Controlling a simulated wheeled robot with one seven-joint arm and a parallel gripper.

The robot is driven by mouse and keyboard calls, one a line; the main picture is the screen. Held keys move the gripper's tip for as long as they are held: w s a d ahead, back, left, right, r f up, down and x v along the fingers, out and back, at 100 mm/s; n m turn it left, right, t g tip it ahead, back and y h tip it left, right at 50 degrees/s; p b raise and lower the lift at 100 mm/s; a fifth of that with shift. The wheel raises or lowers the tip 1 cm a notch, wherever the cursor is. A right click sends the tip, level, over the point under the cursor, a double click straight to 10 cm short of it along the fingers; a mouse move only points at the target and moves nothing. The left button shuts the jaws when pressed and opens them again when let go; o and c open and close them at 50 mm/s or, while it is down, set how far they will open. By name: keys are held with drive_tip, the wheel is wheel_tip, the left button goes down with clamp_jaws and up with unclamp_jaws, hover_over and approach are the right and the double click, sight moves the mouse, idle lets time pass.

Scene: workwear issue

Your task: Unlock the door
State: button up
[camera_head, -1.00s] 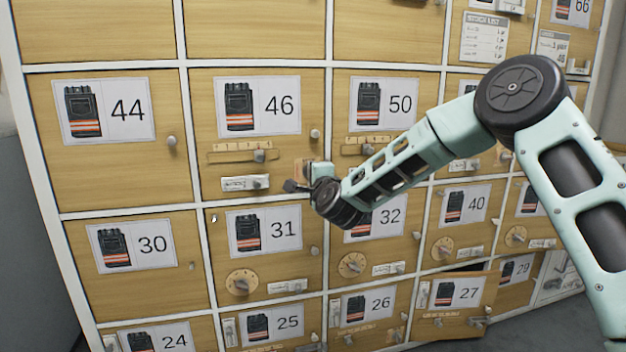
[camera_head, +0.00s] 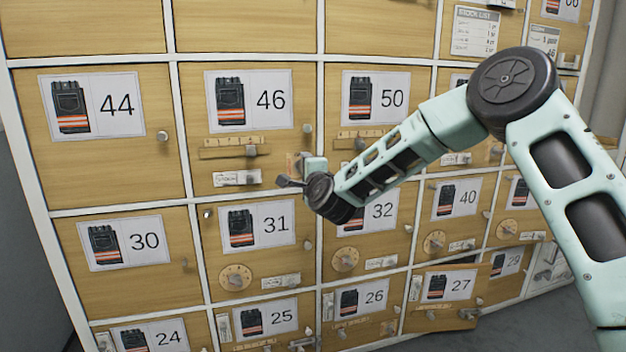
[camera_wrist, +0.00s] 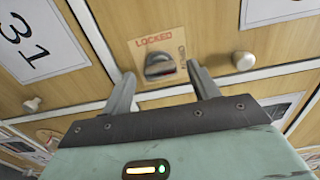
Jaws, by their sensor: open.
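A dark turn knob (camera_wrist: 160,66) sits on a tan plate (camera_wrist: 150,44) marked "LOCKED" in the wrist view. A second word on the plate's right side is too small to read surely. My gripper (camera_wrist: 160,84) is open and empty, with one finger on each side of the knob; I cannot tell whether they touch it. In the head view my gripper (camera_head: 284,182) is at the lower right corner of the door numbered 46 (camera_head: 225,145). The plate (camera_head: 293,163) shows partly behind it, and its knob is hidden.
Door 50 (camera_head: 400,78) is to the right, partly behind my arm; door 31 (camera_head: 215,255) is below. A pale round knob (camera_wrist: 243,60) stands close to my right finger in the wrist view. Door 27 (camera_head: 430,315) seems to stand ajar at lower right.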

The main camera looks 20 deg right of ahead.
drive_tip(key=s+p, duration=0.2)
drive_tip(key=s, duration=1.5)
drive_tip(key=s+a+f+n+g+y, duration=0.3)
drive_tip(key=s+a+n+g, duration=0.2)
drive_tip(key=s+a+n, duration=0.25)
drive_tip(key=s+a+f+n+g+y, duration=0.2)
drive_tip(key=s+a+f+n+g, duration=0.2)
drive_tip(key=s+a+n+g, duration=0.25)
drive_tip(key=s+d+n+g+h, duration=0.2)
drive_tip(key=s+d+n+g, duration=0.3)
drive_tip(key=s, duration=0.6)
drive_tip(key=s+d+n+g+h, duration=0.1)
drive_tip(key=s+d+n+h, duration=0.1)
drive_tip(key=s+n, duration=0.65)
wheel_tip(320, 180, up, 29)
drive_tip(key=s+m+p, duration=0.1)
drive_tip(key=s+p, duration=0.1)
drive_tip(key=p, duration=2.7)
drive_tip(key=shift+d+m+p, duration=0.3)
drive_tip(key=shift+m+p, duration=0.05)
